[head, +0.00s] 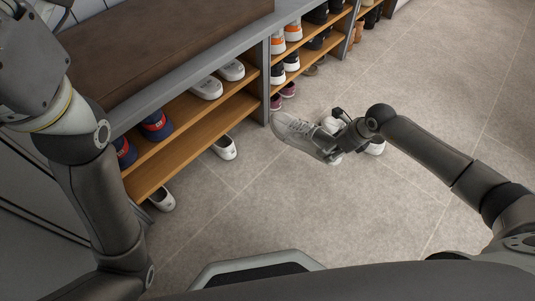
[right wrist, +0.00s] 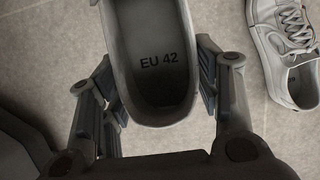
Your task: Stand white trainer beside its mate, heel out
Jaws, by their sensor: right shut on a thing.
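My right gripper (head: 345,140) is shut on a pale grey-white trainer (head: 296,132), out in front of the shoe rack. In the right wrist view the fingers are on both sides of its heel end, and its insole (right wrist: 160,62) reads "EU 42". Its toe points away from the wrist. Two white trainers (head: 207,87) stand on the rack's upper shelf. My left gripper is out of view.
The wooden rack (head: 215,128) also holds navy-and-red shoes (head: 157,126) and orange-and-white shoes (head: 277,40). White shoes (head: 223,148) and (head: 162,200) lie at floor level by its base, and purple shoes (head: 287,90) are near the upright. The tiled floor to the right is clear.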

